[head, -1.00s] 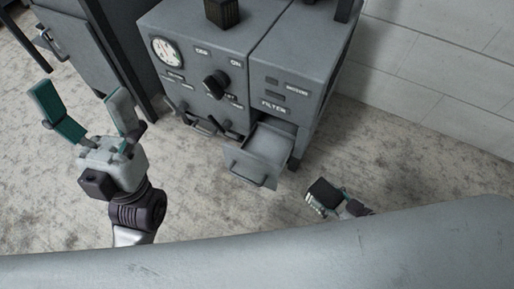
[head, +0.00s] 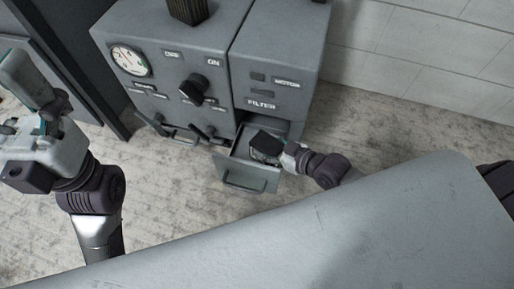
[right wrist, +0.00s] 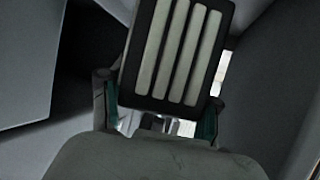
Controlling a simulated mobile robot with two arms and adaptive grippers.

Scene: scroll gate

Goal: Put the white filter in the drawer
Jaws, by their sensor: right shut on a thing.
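The white filter, a dark frame with white slats, shows large in the right wrist view (right wrist: 178,50). In the head view its dark back (head: 265,144) is over the open drawer (head: 247,178), below the FILTER label. My right gripper (head: 283,154) is shut on the filter and holds it at the drawer's right side; its teal fingers show in the right wrist view (right wrist: 160,118). I cannot tell whether the filter touches the drawer floor. My left gripper (head: 28,85) is at the left edge, partly cut off, apart from the cabinet, with its fingers seemingly apart.
The grey cabinet (head: 170,60) has a dial (head: 129,60), a black knob (head: 194,89) and handles on its front. A white block wall (head: 420,50) is at the right. A large smooth grey surface (head: 300,230) crosses the foreground.

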